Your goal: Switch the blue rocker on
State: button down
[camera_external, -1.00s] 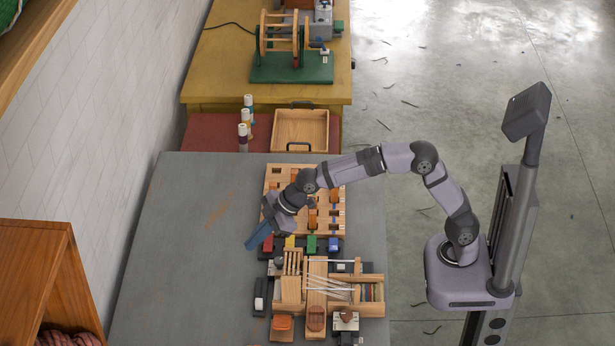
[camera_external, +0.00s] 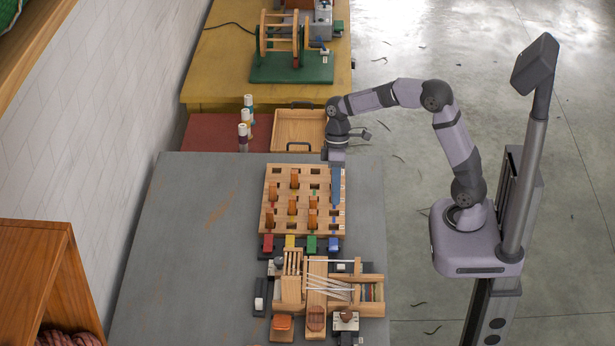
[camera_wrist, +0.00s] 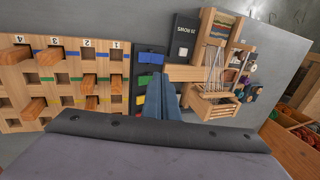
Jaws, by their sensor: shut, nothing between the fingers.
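The blue rocker (camera_external: 334,244) is the rightmost of a row of coloured rockers at the near edge of the wooden peg board. It also shows in the wrist view (camera_wrist: 151,57), at the top of the row, just beyond my fingertips. I cannot tell which way it is tipped. My gripper (camera_external: 336,204) points down over the right edge of the peg board, on the far side of the blue rocker and apart from it. Its long blue-grey fingers are shut and empty; they also show in the wrist view (camera_wrist: 160,82).
The green (camera_external: 312,243), yellow (camera_external: 290,242) and red (camera_external: 268,243) rockers sit left of the blue one. The peg board (camera_external: 265,212) holds several orange pegs. A small wooden loom (camera_external: 372,309) stands in front of the rockers. The grey table's left side is clear.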

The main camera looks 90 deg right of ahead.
aim_at(334, 248)
jog(key=shift+f, duration=0.1)
jog(key=p+x, duration=0.2)
jog(key=x, duration=1.2)
dwell(0.3)
jog(key=shift+a+f, duration=0.15)
jog(key=shift+f, duration=0.15)
jog(key=shift+r, duration=0.1)
jog(key=shift+w+d+r, duration=0.1)
jog(key=shift+d+r, duration=0.05)
jog(key=shift+d, duration=0.6)
jog(key=shift+r, duration=0.1)
